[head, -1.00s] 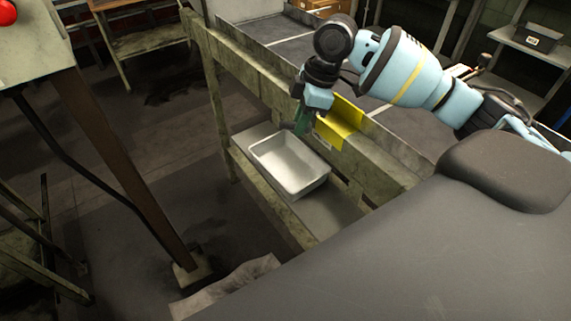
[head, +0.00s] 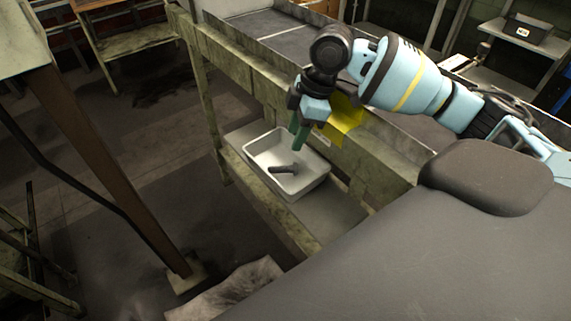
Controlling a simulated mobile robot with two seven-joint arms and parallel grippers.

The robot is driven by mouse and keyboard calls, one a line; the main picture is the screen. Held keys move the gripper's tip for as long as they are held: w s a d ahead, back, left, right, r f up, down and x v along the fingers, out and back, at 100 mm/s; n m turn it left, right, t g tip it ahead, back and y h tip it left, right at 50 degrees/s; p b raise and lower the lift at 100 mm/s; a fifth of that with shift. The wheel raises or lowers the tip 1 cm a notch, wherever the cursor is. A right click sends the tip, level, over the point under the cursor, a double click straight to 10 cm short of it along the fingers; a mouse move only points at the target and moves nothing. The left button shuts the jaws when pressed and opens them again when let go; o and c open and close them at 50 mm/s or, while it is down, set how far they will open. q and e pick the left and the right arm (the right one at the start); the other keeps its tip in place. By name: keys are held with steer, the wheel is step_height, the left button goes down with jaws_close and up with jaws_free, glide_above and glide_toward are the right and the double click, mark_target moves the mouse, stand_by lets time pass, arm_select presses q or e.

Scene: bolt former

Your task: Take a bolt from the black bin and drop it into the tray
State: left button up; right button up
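The white tray (head: 262,153) sits on the low shelf of the worn bench. A dark bolt (head: 285,169) is inside it, seen against the tray floor. My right gripper (head: 298,131), with green fingers, points down above the back edge of the tray. Its fingers look apart, with nothing visible between them. The bolt is apart from the fingers, below and to the left of them. My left gripper is not in view. I see no bin holding bolts; a small dark bin (head: 530,30) with a white label stands on a far rack, its contents hidden.
A yellow sheet (head: 345,124) hangs on the bench side behind my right gripper. The bench (head: 225,62) with its wooden rail runs behind the tray. A brown post (head: 115,165) stands at left. A pale crumpled sheet (head: 230,292) lies on the floor.

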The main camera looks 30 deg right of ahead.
steer(key=v, duration=0.7)
steer(key=shift+r+p, duration=0.3)
steer(key=shift+r, duration=0.1)
steer(key=shift+s+d, duration=0.1)
stand_by(0.4)
